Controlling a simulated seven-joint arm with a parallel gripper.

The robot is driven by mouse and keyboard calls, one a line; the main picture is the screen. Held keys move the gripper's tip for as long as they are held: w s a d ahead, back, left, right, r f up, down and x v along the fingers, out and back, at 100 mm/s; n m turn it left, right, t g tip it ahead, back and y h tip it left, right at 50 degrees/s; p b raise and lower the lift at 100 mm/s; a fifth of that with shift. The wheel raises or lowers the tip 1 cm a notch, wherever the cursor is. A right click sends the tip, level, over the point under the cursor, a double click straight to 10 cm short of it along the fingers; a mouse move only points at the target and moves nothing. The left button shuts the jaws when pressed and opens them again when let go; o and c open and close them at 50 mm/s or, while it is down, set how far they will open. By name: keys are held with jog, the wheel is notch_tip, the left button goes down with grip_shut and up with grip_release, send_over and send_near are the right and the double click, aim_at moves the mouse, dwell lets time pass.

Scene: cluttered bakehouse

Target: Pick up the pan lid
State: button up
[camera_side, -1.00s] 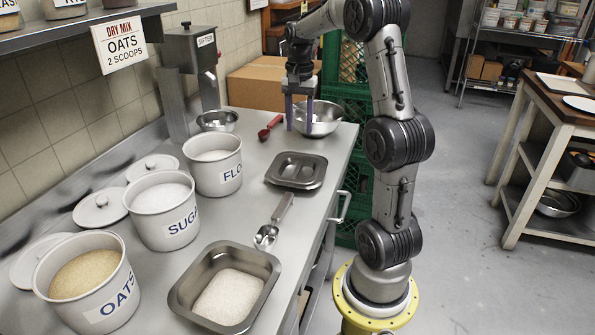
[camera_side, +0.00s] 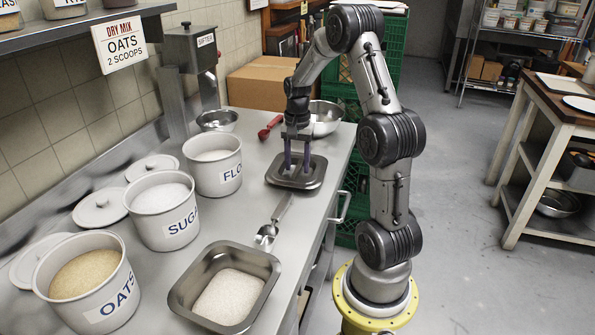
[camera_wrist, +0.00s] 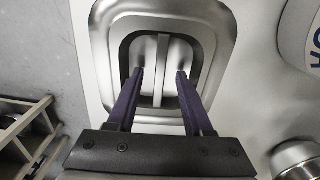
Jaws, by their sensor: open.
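The pan lid (camera_side: 310,178) is a rectangular grey metal lid with rounded corners and a recessed middle. It lies flat on the steel counter, right of the flour canister. In the wrist view the lid (camera_wrist: 216,42) shows a narrow raised handle bar (camera_wrist: 161,72) across its recess. My gripper (camera_side: 297,168) points down over the middle of the lid. In the wrist view its two dark purple fingers (camera_wrist: 160,70) are open, one on each side of the handle bar, with gaps to it. Whether the fingertips touch the lid cannot be told.
A scoop (camera_side: 267,233) and an open pan (camera_side: 263,262) of pale flakes lie in front of the lid. The flour canister (camera_side: 222,180) stands to its left. A metal bowl (camera_side: 326,122) and a red-handled scoop (camera_side: 270,127) are behind. The counter's edge is close on the right.

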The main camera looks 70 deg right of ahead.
jog(key=shift+f, duration=0.35)
jog(key=shift+c, duration=0.3)
grip_shut()
jog(key=shift+r, duration=0.15)
